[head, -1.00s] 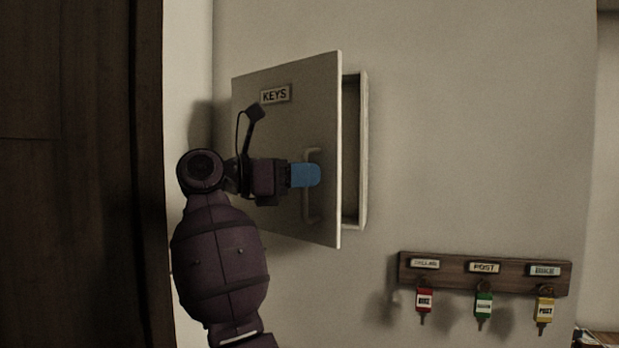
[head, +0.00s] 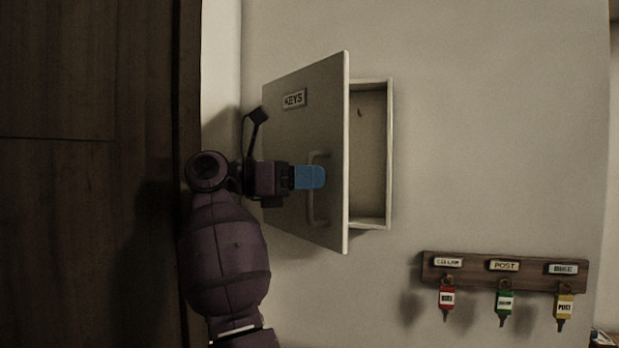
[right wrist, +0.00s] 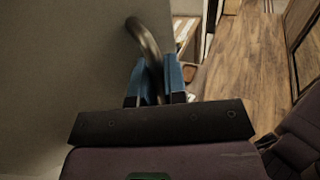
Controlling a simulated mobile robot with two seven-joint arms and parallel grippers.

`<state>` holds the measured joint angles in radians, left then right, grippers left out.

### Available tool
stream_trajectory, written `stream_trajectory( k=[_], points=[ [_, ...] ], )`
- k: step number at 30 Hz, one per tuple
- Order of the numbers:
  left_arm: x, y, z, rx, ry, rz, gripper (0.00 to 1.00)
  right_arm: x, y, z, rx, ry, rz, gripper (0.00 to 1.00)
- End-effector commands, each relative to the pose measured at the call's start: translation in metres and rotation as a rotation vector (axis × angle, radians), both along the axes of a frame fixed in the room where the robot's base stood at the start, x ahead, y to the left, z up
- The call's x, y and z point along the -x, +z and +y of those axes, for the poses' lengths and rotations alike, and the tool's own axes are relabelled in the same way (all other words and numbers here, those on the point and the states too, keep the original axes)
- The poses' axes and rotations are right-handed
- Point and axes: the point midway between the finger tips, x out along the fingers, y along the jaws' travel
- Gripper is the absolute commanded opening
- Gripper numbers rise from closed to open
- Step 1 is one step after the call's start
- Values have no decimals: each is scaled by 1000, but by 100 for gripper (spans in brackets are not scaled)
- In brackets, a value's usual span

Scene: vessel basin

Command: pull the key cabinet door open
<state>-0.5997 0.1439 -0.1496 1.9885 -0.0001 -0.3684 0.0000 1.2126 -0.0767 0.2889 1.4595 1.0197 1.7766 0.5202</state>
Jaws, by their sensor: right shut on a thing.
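The key cabinet door (head: 320,115) is a pale panel with a KEYS label (head: 294,99). It stands partly open, hinged at its left, with its right edge swung out from the wall. The cabinet's inside (head: 369,150) shows to the right of the door and a small hook is visible in it. In the right wrist view, the blue fingers are on both sides of the curved handle (right wrist: 146,45). My left gripper is not in view.
A wooden key rack (head: 505,272) hangs on the wall at the lower right. It holds red (head: 447,299), green (head: 505,303) and yellow (head: 565,307) tagged keys. A dark wooden panel (head: 90,170) stands at the left.

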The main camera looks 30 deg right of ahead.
Motion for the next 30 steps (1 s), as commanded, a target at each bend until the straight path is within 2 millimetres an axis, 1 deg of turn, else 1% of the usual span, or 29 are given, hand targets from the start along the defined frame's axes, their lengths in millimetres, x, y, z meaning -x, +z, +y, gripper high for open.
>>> stream_trajectory(
  k=[9,10,14,26,30],
  points=[
    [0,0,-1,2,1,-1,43,0,0,0,-1,-1,0,0],
    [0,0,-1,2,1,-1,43,0,0,0,-1,-1,0,17],
    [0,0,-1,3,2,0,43,0,0,0,-1,-1,0,37],
    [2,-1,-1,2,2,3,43,0,1,0,0,0,-1,37],
    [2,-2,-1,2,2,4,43,0,8,0,1,0,-3,37]
  ],
)
